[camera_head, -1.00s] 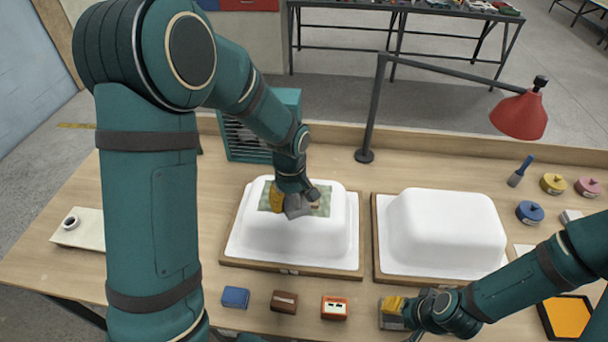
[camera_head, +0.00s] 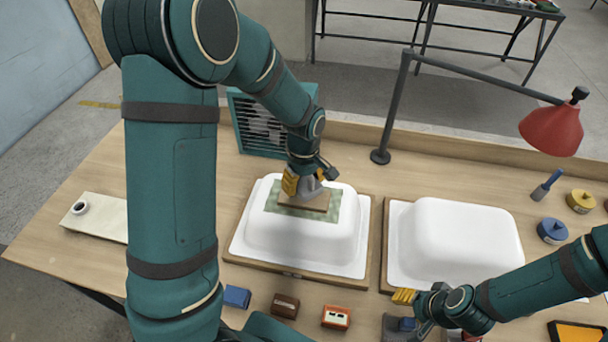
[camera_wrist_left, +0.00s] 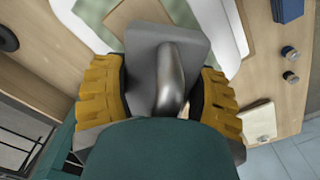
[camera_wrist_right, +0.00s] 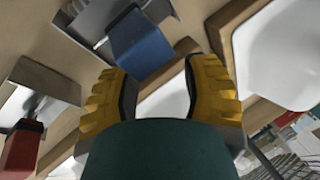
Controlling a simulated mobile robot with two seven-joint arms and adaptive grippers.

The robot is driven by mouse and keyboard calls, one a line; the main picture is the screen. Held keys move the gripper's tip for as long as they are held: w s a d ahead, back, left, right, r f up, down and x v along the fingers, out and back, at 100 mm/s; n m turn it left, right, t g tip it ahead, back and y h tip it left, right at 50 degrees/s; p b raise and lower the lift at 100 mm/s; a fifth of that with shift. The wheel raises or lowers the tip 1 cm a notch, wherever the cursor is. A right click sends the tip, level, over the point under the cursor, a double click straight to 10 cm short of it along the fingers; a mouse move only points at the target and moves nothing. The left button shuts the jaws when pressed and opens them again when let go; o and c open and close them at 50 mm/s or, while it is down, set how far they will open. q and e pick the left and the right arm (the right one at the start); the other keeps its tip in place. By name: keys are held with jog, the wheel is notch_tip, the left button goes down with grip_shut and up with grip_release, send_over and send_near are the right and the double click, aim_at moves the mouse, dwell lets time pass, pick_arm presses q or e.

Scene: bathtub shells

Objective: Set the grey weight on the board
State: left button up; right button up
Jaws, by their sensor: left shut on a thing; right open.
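The grey weight (camera_head: 309,188), a flat block with a shiny metal handle, is held by my left gripper (camera_head: 304,180). In the left wrist view the yellow fingers stand on both sides of the weight (camera_wrist_left: 140,55). The brown board (camera_head: 305,206) lies on a green patch (camera_head: 274,201) on top of the left white tub shell (camera_head: 262,235). The weight is over the board's back part; whether its underside touches the board I cannot tell. My right gripper (camera_wrist_right: 160,80) is open and empty, above the front of the table near a blue-topped tool (camera_wrist_right: 140,42).
A second white shell (camera_head: 462,235) stands right of the first. A red lamp (camera_head: 553,128) reaches over the back right. Blue (camera_head: 237,297), brown (camera_head: 285,306) and orange (camera_head: 336,317) boxes line the front. A teal slatted box (camera_head: 262,128) stands behind.

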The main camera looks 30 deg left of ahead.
aim_at(304, 191)
pick_arm(q)
jog(key=shift+f, duration=1.85)
pick_arm(e)
jog(key=shift+f, duration=0.1)
pick_arm(q)
jog(key=o, duration=1.3)
jog(key=shift+o, duration=0.2)
notch_tip(304, 191, up, 12)
jog(key=shift+r+p, duration=0.1)
jog(key=shift+p, duration=0.3)
pick_arm(e)
jog(key=shift+r, duration=0.6)
